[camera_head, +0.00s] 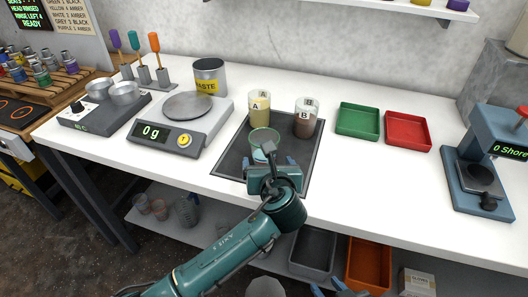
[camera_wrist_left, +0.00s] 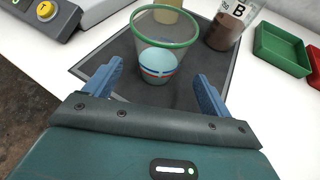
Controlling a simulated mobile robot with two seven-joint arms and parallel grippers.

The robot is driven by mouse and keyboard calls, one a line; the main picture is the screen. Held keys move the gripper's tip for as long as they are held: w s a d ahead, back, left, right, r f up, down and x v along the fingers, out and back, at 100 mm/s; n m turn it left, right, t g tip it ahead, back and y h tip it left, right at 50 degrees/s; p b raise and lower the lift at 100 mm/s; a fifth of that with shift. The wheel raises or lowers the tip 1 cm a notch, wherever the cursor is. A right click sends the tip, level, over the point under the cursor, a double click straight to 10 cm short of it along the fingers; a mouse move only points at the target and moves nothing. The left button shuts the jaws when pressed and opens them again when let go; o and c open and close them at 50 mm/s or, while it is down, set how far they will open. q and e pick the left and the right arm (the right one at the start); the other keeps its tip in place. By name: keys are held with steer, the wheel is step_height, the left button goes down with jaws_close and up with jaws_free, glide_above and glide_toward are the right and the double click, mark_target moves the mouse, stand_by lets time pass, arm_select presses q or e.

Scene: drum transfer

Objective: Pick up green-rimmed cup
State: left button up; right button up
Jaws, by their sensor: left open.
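The green-rimmed cup (camera_head: 264,138) is clear and stands upright on the dark mat (camera_head: 232,160). In the left wrist view the cup (camera_wrist_left: 160,45) has a pale teal lower part with red and blue bands. My left gripper (camera_head: 268,163) is at the near side of the cup. In the left wrist view its blue fingers (camera_wrist_left: 158,72) are apart, with nothing held between them. The cup is just beyond the fingertips. My right gripper (camera_head: 328,288) shows only its blue fingertips at the bottom edge, apart and empty, in front of the table.
Cup A (camera_head: 259,108) and cup B (camera_head: 307,118) stand behind the green-rimmed cup. A scale (camera_head: 180,125) is left, with a waste can (camera_head: 210,76) behind it. Green (camera_head: 358,120) and red (camera_head: 407,131) trays are right. Bare tabletop lies between mat and trays.

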mark_target(265, 160)
arm_select(q)
steer(key=x, duration=0.4)
steer(key=shift+w+a+f, duration=0.2)
steer(key=shift+w+f, duration=0.05)
steer(key=c, duration=1)
